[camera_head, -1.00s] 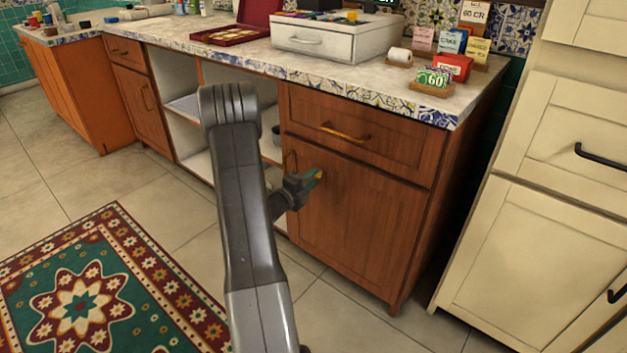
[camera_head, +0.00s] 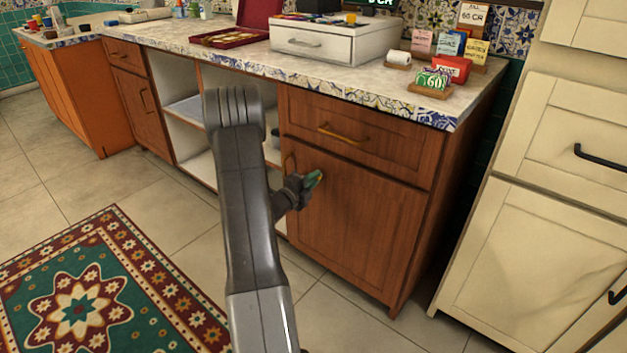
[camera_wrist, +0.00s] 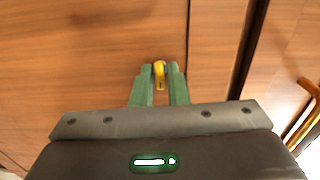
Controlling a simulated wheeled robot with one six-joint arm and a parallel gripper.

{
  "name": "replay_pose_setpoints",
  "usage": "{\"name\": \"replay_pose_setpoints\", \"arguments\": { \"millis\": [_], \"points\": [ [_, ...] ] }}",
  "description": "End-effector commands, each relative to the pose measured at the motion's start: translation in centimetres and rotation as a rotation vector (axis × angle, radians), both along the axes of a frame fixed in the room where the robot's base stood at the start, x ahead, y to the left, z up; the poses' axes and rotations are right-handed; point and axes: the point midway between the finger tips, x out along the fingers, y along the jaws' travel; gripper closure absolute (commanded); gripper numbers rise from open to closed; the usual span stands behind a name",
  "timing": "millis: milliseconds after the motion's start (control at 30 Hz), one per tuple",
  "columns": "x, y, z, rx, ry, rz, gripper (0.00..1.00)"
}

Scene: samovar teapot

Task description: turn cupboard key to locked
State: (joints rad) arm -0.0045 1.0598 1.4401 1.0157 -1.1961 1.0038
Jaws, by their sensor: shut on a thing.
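The cupboard key (camera_wrist: 159,72) is yellow-brass and sits between the green fingertips of my gripper (camera_wrist: 159,86) in the wrist view. My gripper is shut on it, against the cupboard door. In the head view my gripper (camera_head: 314,181) is at the upper left part of the brown wooden cupboard door (camera_head: 360,230), below the drawer. The door looks closed. The keyhole is hidden behind the key and fingers, and the key's exact turn angle is hard to tell.
A brass handle (camera_wrist: 311,92) is at the right of the wrist view. The drawer (camera_head: 350,135) above has its own brass handle. Open shelves (camera_head: 190,110) are to the left. A cream cabinet (camera_head: 540,240) stands on the right, and a patterned rug (camera_head: 85,300) lies on the floor.

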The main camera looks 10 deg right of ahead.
Motion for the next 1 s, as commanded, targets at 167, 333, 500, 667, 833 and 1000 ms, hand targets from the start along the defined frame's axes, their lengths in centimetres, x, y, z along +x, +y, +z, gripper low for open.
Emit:
{"name": "replay_pose_setpoints", "arguments": {
  "millis": [167, 333, 500, 667, 833, 1000],
  "points": [
    [-0.02, 0.02, -0.06, -0.052, 0.068, 0.000, 1.00],
    [-0.01, 0.01, -0.05, -0.134, 0.173, 0.000, 1.00],
    [-0.02, 0.02, -0.02, -0.233, 0.299, 0.000, 1.00],
    [-0.02, 0.02, 0.01, -0.327, 0.421, 0.001, 1.00],
    [-0.03, 0.03, 0.03, -0.426, 0.549, 0.001, 1.00],
    [-0.02, 0.03, 0.08, -0.525, 0.676, 0.001, 1.00]
  ]
}}
